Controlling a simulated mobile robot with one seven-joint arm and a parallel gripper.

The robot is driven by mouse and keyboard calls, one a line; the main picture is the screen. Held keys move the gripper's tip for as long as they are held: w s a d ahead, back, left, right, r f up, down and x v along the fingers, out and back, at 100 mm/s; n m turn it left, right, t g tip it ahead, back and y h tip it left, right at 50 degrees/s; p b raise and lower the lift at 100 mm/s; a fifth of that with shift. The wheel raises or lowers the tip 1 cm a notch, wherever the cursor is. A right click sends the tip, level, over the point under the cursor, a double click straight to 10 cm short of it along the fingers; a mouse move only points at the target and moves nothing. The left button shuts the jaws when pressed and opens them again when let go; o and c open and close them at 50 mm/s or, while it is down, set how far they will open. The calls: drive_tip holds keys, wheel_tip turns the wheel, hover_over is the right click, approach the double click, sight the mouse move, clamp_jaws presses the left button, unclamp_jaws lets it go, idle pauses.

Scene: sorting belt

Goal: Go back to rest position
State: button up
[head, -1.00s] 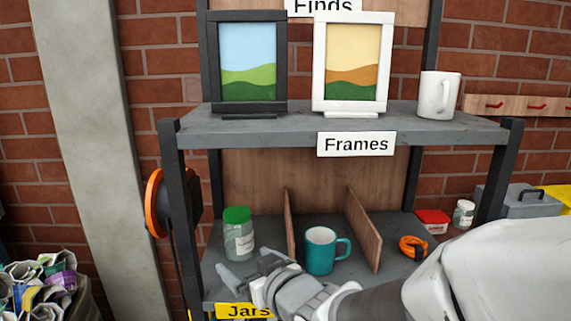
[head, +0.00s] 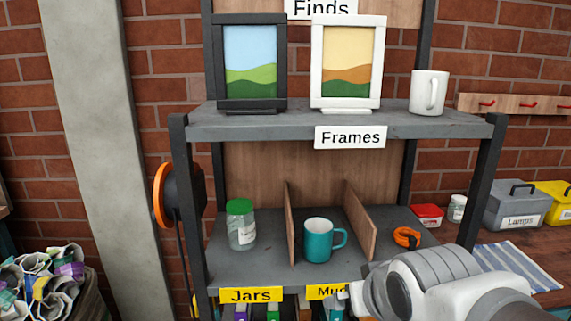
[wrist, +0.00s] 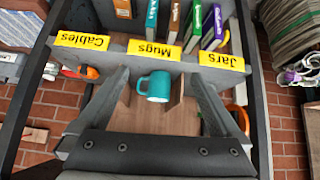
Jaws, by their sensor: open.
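My gripper (wrist: 152,105) is open and empty in the wrist view, its two fingers spread apart with the teal mug (wrist: 154,86) showing in the gap beyond them. In the head view my arm enters at the lower right, in front of the shelf, and the fingertips are mostly hidden behind my wrist or out of frame. The teal mug (head: 318,241) stands upright in the middle compartment of the lower shelf (head: 268,272), apart from my gripper.
A green-lidded jar (head: 241,224) stands in the left compartment and an orange cable (head: 407,237) lies in the right one. Two frames and a white mug (head: 429,92) stand on the upper shelf (head: 250,128). A grey box (head: 518,207) sits on the right.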

drive_tip(key=s+d+m+g, duration=0.1)
drive_tip(key=s+d+g, duration=0.15)
drive_tip(key=s, duration=0.65)
wheel_tip(320, 180, up, 16)
drive_tip(key=p, duration=1.6)
drive_tip(key=shift+w, duration=0.2)
